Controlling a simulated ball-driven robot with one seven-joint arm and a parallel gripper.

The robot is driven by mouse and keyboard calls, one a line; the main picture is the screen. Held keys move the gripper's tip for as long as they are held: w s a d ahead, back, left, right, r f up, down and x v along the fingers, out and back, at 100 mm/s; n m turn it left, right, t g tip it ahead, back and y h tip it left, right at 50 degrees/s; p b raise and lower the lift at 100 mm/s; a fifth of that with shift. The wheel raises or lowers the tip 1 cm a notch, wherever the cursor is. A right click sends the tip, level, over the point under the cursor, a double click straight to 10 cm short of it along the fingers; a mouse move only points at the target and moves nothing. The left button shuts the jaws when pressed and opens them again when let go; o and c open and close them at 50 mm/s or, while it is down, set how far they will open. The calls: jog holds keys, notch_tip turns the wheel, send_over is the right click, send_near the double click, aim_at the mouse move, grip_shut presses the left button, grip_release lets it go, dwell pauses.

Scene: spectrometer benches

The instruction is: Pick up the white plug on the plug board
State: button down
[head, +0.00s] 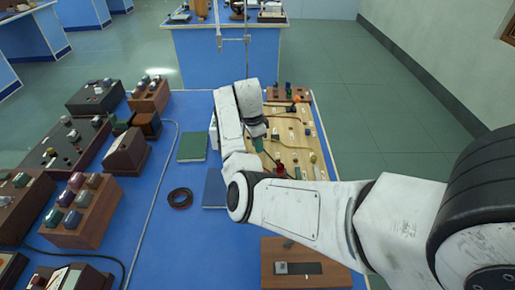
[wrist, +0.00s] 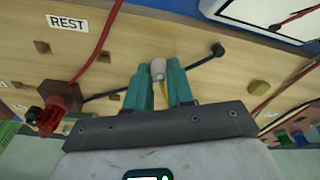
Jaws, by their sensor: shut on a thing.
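My gripper (wrist: 158,85) has teal fingers. It is shut on the white plug (wrist: 157,70), whose pale tip shows between the fingertips. Something yellow shows just below it between the fingers. The wooden plug board (wrist: 140,45) fills the background of the wrist view. I cannot tell whether the plug touches the board.
A black lead (wrist: 205,60) passes behind the fingers. A green book (head: 192,147) and a black ring (head: 180,198) lie left on the blue bench.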

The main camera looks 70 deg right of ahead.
jog(key=shift+r, duration=0.15)
jog(key=shift+r, duration=0.65)
jog(key=s+a+r+p, duration=0.2)
jog(key=s+a+r, duration=0.2)
jog(key=r, duration=0.3)
jog(key=s+a+r+p, duration=0.3)
jog(key=s+a+r, duration=0.1)
jog(key=s+r, duration=0.3)
jog(key=shift+a+r, duration=0.25)
jog(key=shift+s+f, duration=0.1)
